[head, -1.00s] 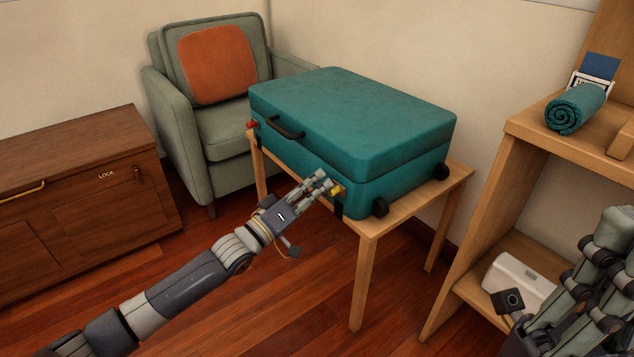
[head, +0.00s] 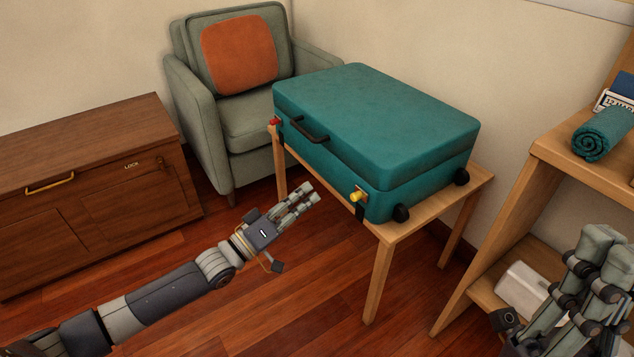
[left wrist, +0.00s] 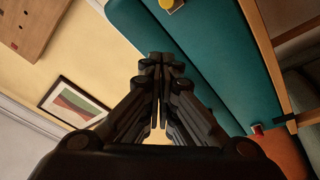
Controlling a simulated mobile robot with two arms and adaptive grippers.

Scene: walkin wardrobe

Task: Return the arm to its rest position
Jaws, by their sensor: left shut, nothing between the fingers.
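My left gripper (head: 312,194) is shut and empty, in front of the teal suitcase (head: 380,115) and apart from it. Its closed fingers (left wrist: 160,75) fill the middle of the left wrist view, with the suitcase (left wrist: 215,60) beyond them. The left arm stretches in from the lower left, over the floor. My right gripper (head: 606,248) is at the lower right edge, partly cut off, in front of the shelf; its opening is unclear. The suitcase lies with its lid down on a small wooden table (head: 400,234). A yellow latch (head: 358,196) and a red latch (head: 274,122) show on its front.
A wooden cabinet (head: 85,180) stands at left and a green armchair (head: 190,100) with an orange cushion (head: 238,53) behind. A wooden shelf (head: 570,170) at right holds a rolled teal towel (head: 602,135) and a white box (head: 520,287). The floor before the table is open.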

